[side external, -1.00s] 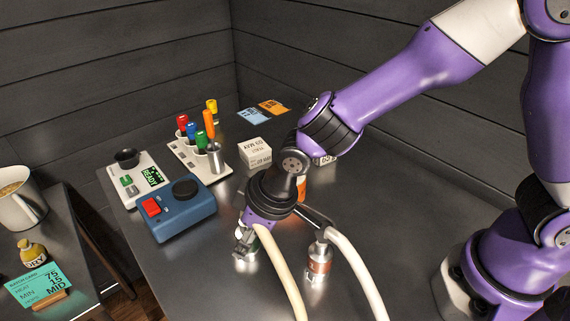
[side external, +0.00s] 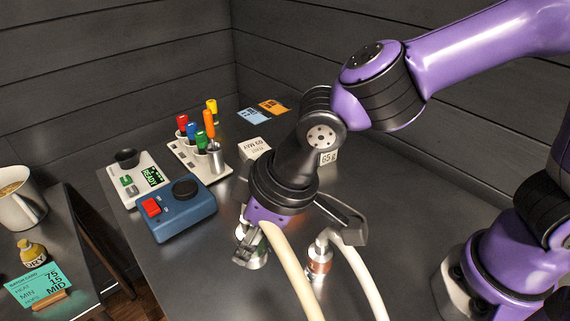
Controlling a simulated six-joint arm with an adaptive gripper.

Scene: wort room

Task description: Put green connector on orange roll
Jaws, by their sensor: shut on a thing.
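My gripper (side external: 248,246) is low over the front of the dark metal table, tilted, with its fingers shut on the metal connector (side external: 257,262) at the end of a cream hose (side external: 285,265). The fingers cover most of it, and its green marking cannot be made out now. A second metal connector (side external: 319,262) with a copper-orange band stands upright to the right, on a white hose (side external: 365,265). It is apart from my fingers. No orange roll shows clearly; my wrist hides the table behind it.
A blue box (side external: 178,217) with a red button and black knob stands left of my gripper. Behind it are a white scale (side external: 130,180) and a rack (side external: 184,153) of coloured-handled tools. A white block (side external: 254,148) and two cards (side external: 273,106) lie further back.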

